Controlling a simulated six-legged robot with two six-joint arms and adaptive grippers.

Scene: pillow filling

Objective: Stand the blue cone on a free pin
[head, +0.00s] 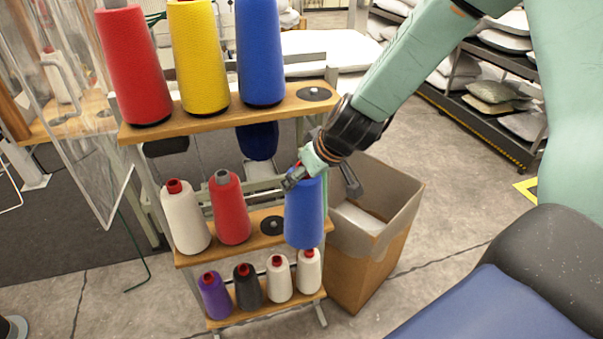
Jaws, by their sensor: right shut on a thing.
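My right gripper (318,178) is shut on the top of a blue cone (304,215). The cone hangs about upright at the right end of the middle shelf (192,259), in front of the rack; whether its base touches anything I cannot tell. A free pin's black disc (272,225) shows on the middle shelf, just left of the held cone. Another bare black disc (314,94) lies at the right end of the top shelf (185,125). A larger blue cone (260,55) stands on the top shelf. My left gripper is not in view.
Red (135,65) and yellow cones (198,60) stand on the top shelf, white (185,217) and red cones (230,208) on the middle one. Several small cones fill the bottom shelf. A cardboard box (375,225) stands right of the rack, a clear panel (75,100) left.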

